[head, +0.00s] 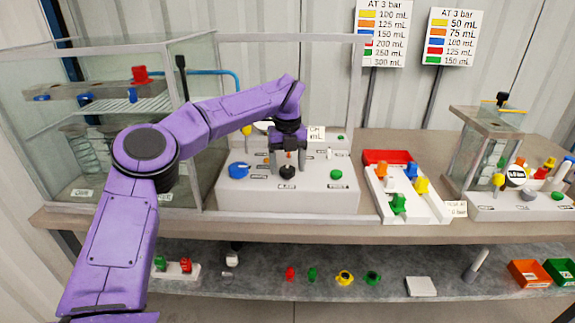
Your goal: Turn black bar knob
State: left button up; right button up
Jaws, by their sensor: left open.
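The black bar knob (287,172) sits on the sloped front of the white control panel (250,202), between a blue knob (238,170) on the left and a green knob (336,174) on the right. My left gripper (288,162) reaches in from the left and points down at the panel. Its open fingers are just above and around the black knob in the picture; I cannot tell whether they touch it. A small orange-red part shows between the fingers. My right gripper is not in view.
A glass tank (190,120) stands left of the panel. A white tray (385,208) with coloured valve parts is to its right. Another small tank unit (487,150) stands at the far right. A lower shelf (330,262) holds several loose parts.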

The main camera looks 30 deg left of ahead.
pick_arm(q)
jog(key=c, duration=1.1)
jog(key=shift+o, duration=0.2)
